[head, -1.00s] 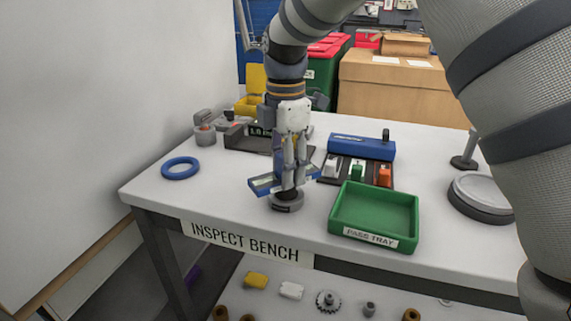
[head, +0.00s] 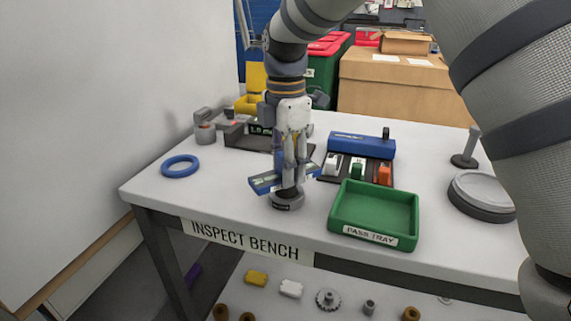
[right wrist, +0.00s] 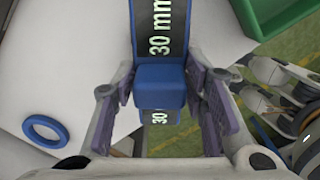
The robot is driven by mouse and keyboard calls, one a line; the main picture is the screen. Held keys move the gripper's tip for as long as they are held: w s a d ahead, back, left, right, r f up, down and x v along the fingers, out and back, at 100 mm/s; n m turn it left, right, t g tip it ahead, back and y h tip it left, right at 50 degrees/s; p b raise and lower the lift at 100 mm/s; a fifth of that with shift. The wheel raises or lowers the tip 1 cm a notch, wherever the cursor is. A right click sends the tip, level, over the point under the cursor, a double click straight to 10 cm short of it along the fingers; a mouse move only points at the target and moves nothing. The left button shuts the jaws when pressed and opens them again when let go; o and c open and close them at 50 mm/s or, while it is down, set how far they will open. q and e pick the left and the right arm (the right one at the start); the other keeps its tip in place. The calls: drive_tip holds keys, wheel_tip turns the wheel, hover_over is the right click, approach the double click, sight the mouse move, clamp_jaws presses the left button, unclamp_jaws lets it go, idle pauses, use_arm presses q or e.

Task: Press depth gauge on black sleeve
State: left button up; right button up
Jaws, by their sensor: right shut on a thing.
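My right gripper (head: 290,168) points straight down and is shut on the blue depth gauge (head: 265,184). The black sleeve (head: 287,203), a short dark ring shape, stands on the bench directly under the gauge. The gauge's lower end meets the sleeve's top in the head view; whether it is pressed fully down I cannot tell.
A green pass tray (head: 345,234) is right of the sleeve. Behind it is a rack with white, green and orange pieces (head: 357,170) and a blue block (head: 361,144). A blue ring (head: 181,167) lies left. A dark display unit (head: 245,139) stands behind the gripper.

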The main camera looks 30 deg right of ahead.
drive_tip(key=shift+r, duration=3.45)
